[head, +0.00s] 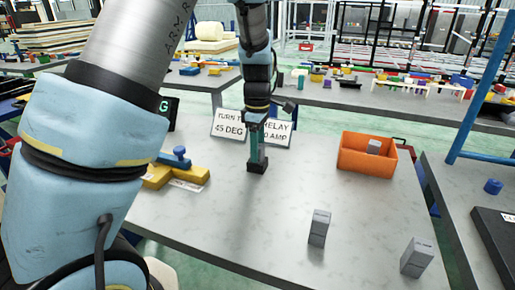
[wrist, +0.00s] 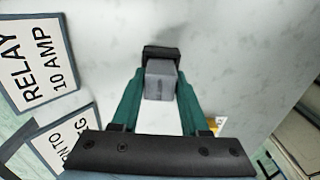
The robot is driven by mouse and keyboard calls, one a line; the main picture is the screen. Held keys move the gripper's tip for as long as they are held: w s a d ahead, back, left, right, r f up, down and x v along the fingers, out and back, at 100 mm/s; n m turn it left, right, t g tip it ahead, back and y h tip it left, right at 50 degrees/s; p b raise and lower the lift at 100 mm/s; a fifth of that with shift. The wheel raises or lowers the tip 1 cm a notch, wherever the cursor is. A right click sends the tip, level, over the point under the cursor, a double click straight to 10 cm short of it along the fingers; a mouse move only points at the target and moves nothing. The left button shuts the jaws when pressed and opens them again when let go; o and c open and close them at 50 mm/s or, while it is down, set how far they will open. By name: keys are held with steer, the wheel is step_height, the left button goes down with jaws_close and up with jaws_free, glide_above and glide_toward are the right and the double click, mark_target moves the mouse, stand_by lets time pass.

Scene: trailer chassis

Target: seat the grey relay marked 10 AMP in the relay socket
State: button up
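My gripper (head: 257,158) points down at the black relay socket (head: 257,167) on the grey table, below the sign cards. In the wrist view, its two green fingers (wrist: 160,85) close on both sides of a grey relay (wrist: 160,80). The black socket (wrist: 162,53) shows at the relay's far end. The relay's lower end is at or in the socket; how deep it sits, I cannot tell. No marking on this relay is readable. In the head view the fingers mostly hide it.
Two grey blocks (head: 319,227) (head: 417,257) stand near the table's front right. An orange bin (head: 366,160) holds another grey block (head: 374,147). A yellow fixture with a blue handle (head: 180,160) is at left. Cards (head: 277,133) stand behind the socket. The table's middle is clear.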

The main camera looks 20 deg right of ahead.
steer(key=o, duration=0.4)
steer(key=shift+r, duration=0.15)
step_height(320, 180, up, 12)
steer(key=b, duration=0.1)
steer(key=a+f+m, duration=0.2)
steer(key=a, duration=0.6)
steer(key=a+f+m, duration=0.3)
steer(key=a, duration=0.6)
steer(key=s+a+f+m, duration=0.1)
steer(key=s+a+m, duration=0.1)
steer(key=a, duration=0.2)
steer(key=s+a+f+m+t, duration=0.1)
steer(key=s+a+m, duration=0.1)
steer(key=s+a, duration=0.1)
steer(key=s+a+f+m, duration=0.2)
steer(key=a, duration=0.2)
steer(key=shift+s+a+f+t, duration=0.1)
steer(key=shift+s+a+t, duration=0.2)
steer(key=shift+a, duration=0.1)
